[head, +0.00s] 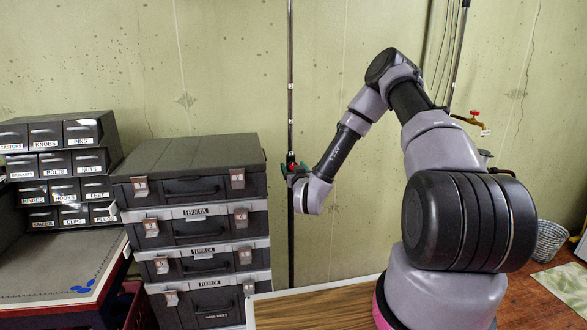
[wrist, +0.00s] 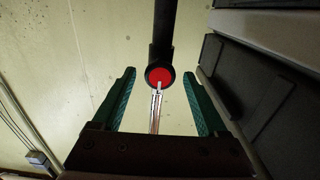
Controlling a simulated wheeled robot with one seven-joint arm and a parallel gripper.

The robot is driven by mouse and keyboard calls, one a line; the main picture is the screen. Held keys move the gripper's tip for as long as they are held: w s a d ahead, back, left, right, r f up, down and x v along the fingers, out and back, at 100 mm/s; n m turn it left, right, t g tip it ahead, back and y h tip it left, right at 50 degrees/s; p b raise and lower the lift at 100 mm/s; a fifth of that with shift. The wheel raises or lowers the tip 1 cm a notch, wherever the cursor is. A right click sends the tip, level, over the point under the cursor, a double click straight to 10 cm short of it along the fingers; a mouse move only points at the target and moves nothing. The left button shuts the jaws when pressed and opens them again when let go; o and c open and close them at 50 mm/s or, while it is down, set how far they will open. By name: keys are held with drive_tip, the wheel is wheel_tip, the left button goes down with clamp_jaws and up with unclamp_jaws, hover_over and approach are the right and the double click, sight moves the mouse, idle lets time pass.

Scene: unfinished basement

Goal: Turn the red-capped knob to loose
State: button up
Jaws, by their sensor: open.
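The red-capped knob (wrist: 159,74) shows in the wrist view as a round red disc with a dark rim and a pale mark at its lower edge. It sits on a dark upright pole (head: 290,80) against the wall; the head view shows a bit of red at the pole, partly hidden by my gripper. My gripper (head: 291,169) is at the pole just beside the knob. In the wrist view its two green fingers (wrist: 159,75) are apart, one on each side of the knob, with a visible gap to it. It holds nothing.
Stacked dark tool cases (head: 190,185) stand just left of the pole, close to my gripper; their side fills the right of the wrist view. A labelled drawer cabinet (head: 60,165) is further left. A wooden top (head: 320,312) lies below.

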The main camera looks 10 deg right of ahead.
clamp_jaws()
